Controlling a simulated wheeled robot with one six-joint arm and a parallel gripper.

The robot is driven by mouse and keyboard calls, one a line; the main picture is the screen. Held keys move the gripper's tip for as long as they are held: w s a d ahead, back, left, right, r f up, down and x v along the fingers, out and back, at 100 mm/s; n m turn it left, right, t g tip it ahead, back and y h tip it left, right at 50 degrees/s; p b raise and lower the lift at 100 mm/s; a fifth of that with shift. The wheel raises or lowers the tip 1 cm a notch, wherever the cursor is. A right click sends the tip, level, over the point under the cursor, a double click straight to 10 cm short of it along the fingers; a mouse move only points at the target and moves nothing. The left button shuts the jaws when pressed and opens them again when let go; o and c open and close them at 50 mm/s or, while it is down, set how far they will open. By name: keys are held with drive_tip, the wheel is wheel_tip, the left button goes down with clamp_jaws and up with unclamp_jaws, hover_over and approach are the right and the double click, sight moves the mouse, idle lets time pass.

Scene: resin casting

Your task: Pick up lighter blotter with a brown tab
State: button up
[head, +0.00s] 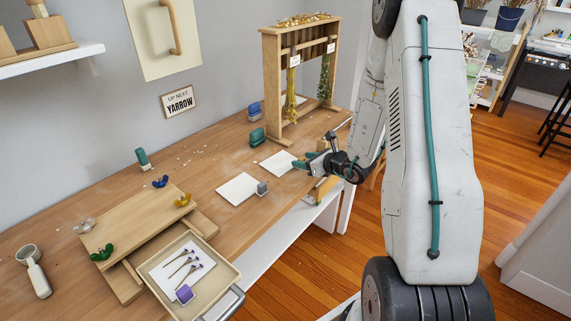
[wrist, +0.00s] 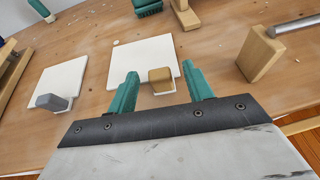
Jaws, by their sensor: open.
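A white square sheet (wrist: 142,62) with a brown tab block (wrist: 161,78) at its near edge lies on the bench in the wrist view. The same sheet (head: 277,162) shows in the head view, where I cannot make out its tab near the gripper. My gripper (wrist: 160,76) is open, its teal fingers on either side of the brown tab in the picture. I cannot tell how far above it they are. In the head view my gripper (head: 304,164) is at the sheet's right edge. A second white sheet (head: 236,188) carries a grey tab (head: 262,188).
A wooden block (wrist: 260,54) stands just right of the brown tab. A tray (head: 190,263) is at front left. The bench's front edge is close.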

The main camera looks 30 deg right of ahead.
drive_tip(key=shift+x, duration=0.95)
drive_tip(key=shift+c, duration=0.3)
drive_tip(key=c, duration=1)
drive_tip(key=shift+r, duration=0.1)
